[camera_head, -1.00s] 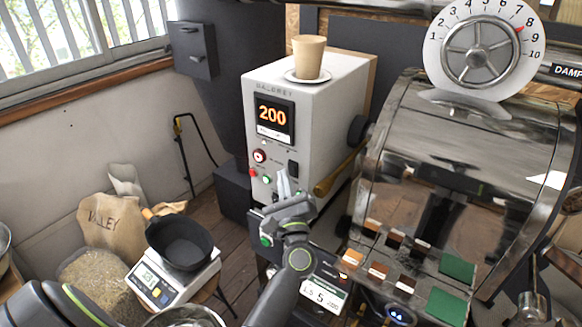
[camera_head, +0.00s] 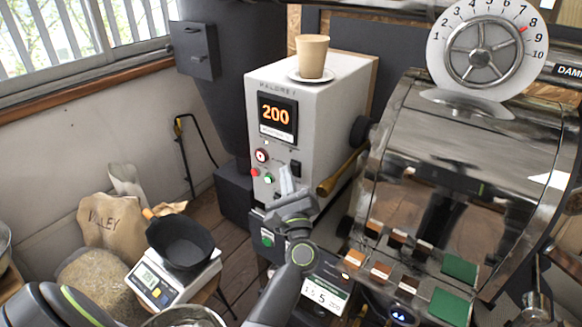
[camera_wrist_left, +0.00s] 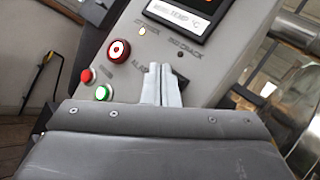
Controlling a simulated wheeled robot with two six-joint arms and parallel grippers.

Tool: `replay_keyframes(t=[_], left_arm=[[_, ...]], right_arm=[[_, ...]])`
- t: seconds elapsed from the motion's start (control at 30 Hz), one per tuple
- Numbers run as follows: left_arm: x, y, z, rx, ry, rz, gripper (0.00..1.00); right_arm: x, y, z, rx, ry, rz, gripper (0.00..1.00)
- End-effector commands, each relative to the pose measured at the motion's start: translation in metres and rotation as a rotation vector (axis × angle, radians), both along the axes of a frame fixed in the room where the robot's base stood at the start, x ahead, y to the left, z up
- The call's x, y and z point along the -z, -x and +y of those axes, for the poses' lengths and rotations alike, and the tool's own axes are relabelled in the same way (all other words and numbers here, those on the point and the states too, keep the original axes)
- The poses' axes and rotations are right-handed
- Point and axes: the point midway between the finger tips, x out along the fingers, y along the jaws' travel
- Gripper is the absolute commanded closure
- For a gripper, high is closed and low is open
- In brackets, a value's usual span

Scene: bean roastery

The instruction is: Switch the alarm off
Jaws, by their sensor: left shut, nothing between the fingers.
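The grey control cabinet (camera_head: 330,110) has a display reading 200. On its front are a round red button (camera_head: 261,156), a black switch (camera_head: 295,168), and small red and green buttons below. In the left wrist view, a partly covered label starting "ALA" sits beside the round red button (camera_wrist_left: 119,51). My left gripper (camera_head: 286,178) is shut and empty, its pale fingertips in front of the panel just below and left of the black switch. In the wrist view, the fingertips (camera_wrist_left: 162,72) partly hide the black switch (camera_wrist_left: 182,80). I cannot tell whether they touch. My right gripper is not in view.
A cup (camera_head: 311,57) on a saucer tops the cabinet. The shiny roaster drum (camera_head: 440,150) and a wooden handle (camera_head: 338,178) are close on the right. A scale (camera_head: 160,285) with a black pan (camera_head: 181,240) stands lower left. Open floor lies left of the cabinet.

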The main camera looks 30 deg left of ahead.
Motion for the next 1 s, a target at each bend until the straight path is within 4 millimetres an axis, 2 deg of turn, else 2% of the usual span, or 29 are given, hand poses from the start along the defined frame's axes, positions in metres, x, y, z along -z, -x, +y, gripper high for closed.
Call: replay_keyframes(t=[1.0], left_arm=[[-0.0057, -0.011, -0.0039, 0.01, 0.0, -0.006, 1.0]], right_arm=[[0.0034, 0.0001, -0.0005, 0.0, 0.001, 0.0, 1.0]])
